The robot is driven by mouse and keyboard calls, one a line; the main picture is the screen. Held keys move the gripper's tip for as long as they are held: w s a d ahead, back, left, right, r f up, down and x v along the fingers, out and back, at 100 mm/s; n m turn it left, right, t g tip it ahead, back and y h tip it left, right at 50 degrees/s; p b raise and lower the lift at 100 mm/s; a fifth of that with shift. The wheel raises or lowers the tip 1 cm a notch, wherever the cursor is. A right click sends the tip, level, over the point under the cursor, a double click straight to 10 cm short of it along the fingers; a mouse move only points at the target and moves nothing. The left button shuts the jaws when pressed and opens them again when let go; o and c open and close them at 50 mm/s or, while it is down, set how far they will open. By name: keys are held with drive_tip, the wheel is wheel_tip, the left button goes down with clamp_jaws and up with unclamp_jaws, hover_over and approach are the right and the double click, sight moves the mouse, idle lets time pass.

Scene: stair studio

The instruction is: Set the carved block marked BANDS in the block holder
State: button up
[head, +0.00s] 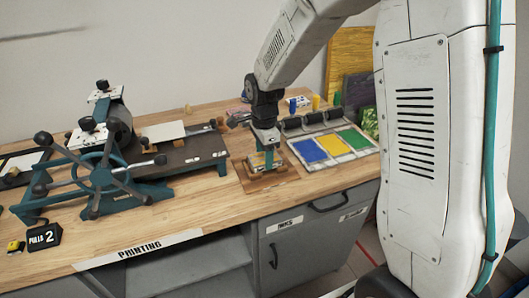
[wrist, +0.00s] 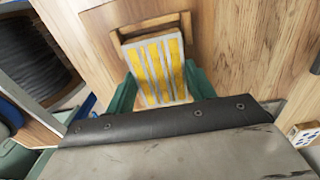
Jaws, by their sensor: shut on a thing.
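My gripper (head: 266,152) points down over the wooden block holder (head: 284,181) on the bench. In the wrist view its green fingers (wrist: 160,88) are shut on the carved block marked BANDS (wrist: 158,70), a pale grey block with yellow stripes. The block holder (wrist: 118,37) is a brown wooden frame, seen just beyond the block's far edge. The block covers much of the frame. I cannot tell whether the block touches the holder or hangs a little above it. In the head view the gripper mostly hides the block.
Blue, yellow and green ink pads (head: 330,145) lie right of the holder, with dark rollers (head: 311,120) behind them. A printing press with a spoked wheel (head: 103,177) stands to the left. A PULLS 2 counter (head: 44,237) sits near the front edge. Bare bench (head: 200,205) lies between.

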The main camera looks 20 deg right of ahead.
drive_tip(key=shift+f, duration=0.6)
idle(0.3)
drive_tip(key=o, duration=1.1)
drive_tip(key=shift+r, duration=0.1)
drive_tip(key=shift+r, duration=3.9)
